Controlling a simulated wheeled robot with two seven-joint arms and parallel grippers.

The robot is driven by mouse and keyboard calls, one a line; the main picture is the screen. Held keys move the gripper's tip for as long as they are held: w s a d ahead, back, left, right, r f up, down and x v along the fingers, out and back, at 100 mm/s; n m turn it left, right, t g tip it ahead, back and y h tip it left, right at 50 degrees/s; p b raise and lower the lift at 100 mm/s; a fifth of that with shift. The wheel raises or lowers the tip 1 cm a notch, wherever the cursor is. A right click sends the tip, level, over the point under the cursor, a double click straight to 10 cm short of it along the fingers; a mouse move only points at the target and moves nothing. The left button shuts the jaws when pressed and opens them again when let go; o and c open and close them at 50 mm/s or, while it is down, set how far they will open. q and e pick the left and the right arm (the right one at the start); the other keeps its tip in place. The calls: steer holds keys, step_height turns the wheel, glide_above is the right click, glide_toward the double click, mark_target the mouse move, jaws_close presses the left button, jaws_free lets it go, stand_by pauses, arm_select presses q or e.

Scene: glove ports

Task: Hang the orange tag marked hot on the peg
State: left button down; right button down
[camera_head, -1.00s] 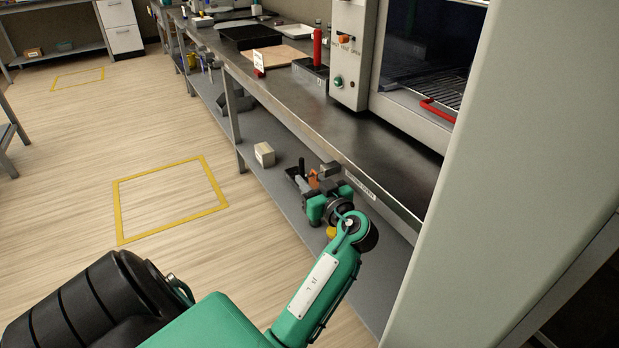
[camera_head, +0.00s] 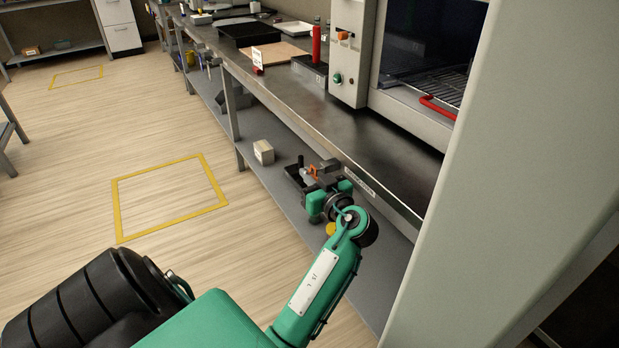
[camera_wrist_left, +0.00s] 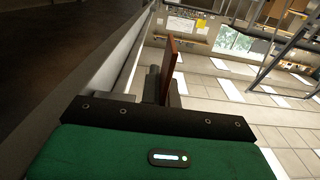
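My left gripper (camera_head: 317,174) is beside the front edge of the steel bench, above the lower shelf. It is shut on a small orange tag (camera_head: 313,170) between its dark fingers. In the left wrist view the tag (camera_wrist_left: 168,68) shows nearly edge-on as a thin reddish-brown plate standing up from the fingers (camera_wrist_left: 164,88). Its marking cannot be read. A small orange piece (camera_head: 344,36) sits on the pale control panel of the oven-like cabinet. I cannot make out a peg for certain. My right gripper is not in view.
The bench top (camera_head: 300,100) is clear along its front. A red bottle (camera_head: 316,45), a black tray (camera_head: 250,35) and a tan board (camera_head: 277,53) stand farther back. A pale box (camera_head: 263,152) lies on the lower shelf. A red handle (camera_head: 438,108) sticks out at the cabinet opening.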

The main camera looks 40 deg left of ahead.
arm_select(q)
steer(key=shift+s, duration=0.1)
steer(key=shift+s+a, duration=0.25)
steer(key=shift+s, duration=0.4)
steer(key=shift+s, duration=0.15)
steer(key=shift+s+a+r, duration=0.2)
steer(key=shift+s+r, duration=0.05)
steer(key=shift+s, duration=0.4)
stand_by(0.4)
steer(key=s+a, duration=0.2)
steer(key=s, duration=0.4)
steer(key=shift+s, duration=0.35)
stand_by(0.8)
steer(key=shift+r, duration=0.1)
